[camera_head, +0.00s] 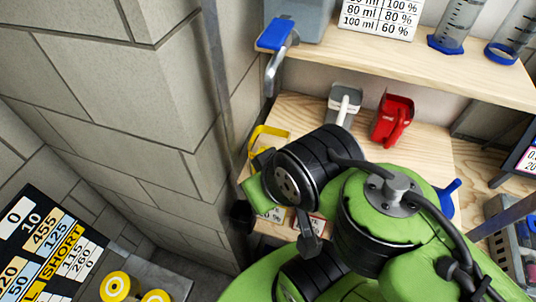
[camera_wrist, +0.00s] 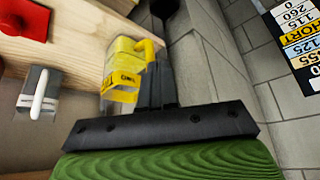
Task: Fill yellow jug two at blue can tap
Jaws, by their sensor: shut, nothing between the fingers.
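The yellow jug (camera_head: 268,134) stands on the lower wooden shelf near its left end, partly hidden behind my wrist. In the wrist view the clear-bodied yellow jug (camera_wrist: 122,78) shows its yellow handle and a yellow label with blurred lettering. My gripper (camera_wrist: 166,10) is shut and empty. Its black fingers are close beside the jug's handle side; I cannot tell whether they touch it. The grey can (camera_head: 300,18) stands on the upper shelf, and its blue-handled tap (camera_head: 274,38) hangs over the shelf's left end, above the yellow jug.
A white-grey jug (camera_head: 344,102) and a red jug (camera_head: 393,120) stand to the right on the lower shelf. Blue-based measuring cylinders (camera_head: 458,22) and a percentage card (camera_head: 378,16) are on the upper shelf. A block wall (camera_head: 130,90) closes the left side.

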